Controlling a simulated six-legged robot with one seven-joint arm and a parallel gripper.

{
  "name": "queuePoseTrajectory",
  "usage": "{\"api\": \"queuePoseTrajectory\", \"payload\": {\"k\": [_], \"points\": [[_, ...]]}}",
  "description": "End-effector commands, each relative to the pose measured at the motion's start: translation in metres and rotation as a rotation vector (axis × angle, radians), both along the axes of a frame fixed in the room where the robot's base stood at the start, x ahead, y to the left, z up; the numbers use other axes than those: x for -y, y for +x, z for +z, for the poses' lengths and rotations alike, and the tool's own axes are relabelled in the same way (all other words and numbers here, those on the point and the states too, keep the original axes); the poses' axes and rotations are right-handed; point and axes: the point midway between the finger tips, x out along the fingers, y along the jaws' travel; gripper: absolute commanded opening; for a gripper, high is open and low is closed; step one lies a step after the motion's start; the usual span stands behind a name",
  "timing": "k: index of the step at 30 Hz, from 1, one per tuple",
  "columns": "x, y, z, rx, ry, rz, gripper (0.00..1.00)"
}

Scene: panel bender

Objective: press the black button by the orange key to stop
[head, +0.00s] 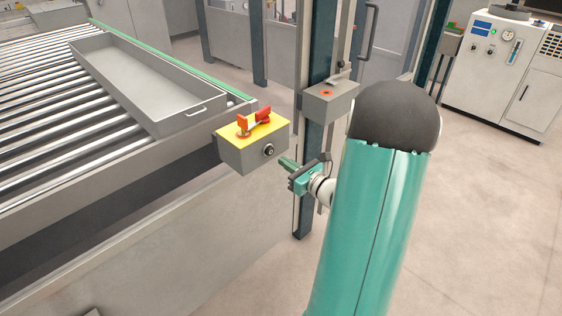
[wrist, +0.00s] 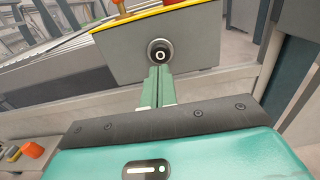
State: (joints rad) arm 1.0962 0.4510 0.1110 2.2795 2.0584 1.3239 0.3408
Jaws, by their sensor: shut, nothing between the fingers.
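The black button (head: 268,150) sits on the front face of a grey box with a yellow top (head: 240,129). In the wrist view the button (wrist: 160,51) is round with a white ring mark on it. The orange key (head: 254,121) stands on the yellow top, above the button; only the lower ends of orange parts show at the top of the wrist view. My gripper (head: 287,163) is shut and empty, just right of and below the button in the head view. In the wrist view its green fingertips (wrist: 159,74) point at the button's lower edge; whether they touch it I cannot tell.
A roller conveyor (head: 60,130) with a grey tray (head: 150,85) lies left of the box. A second grey box with a red button (head: 327,93) is on a dark post behind my gripper. A white control cabinet (head: 508,75) stands far right. The floor at right is clear.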

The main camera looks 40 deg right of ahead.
Motion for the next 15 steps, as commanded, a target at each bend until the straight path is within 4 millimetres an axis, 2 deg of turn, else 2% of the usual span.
{"api": "queuePoseTrajectory", "payload": {"k": [1, 9, 15], "points": [[0.003, -0.012, 0.001, 0.0, -0.001, -0.007, 0.0], [0.006, -0.058, 0.0, -0.003, 0.0, -0.005, 0.0], [0.007, -0.08, 0.0, -0.001, 0.0, -0.004, 0.0]]}}
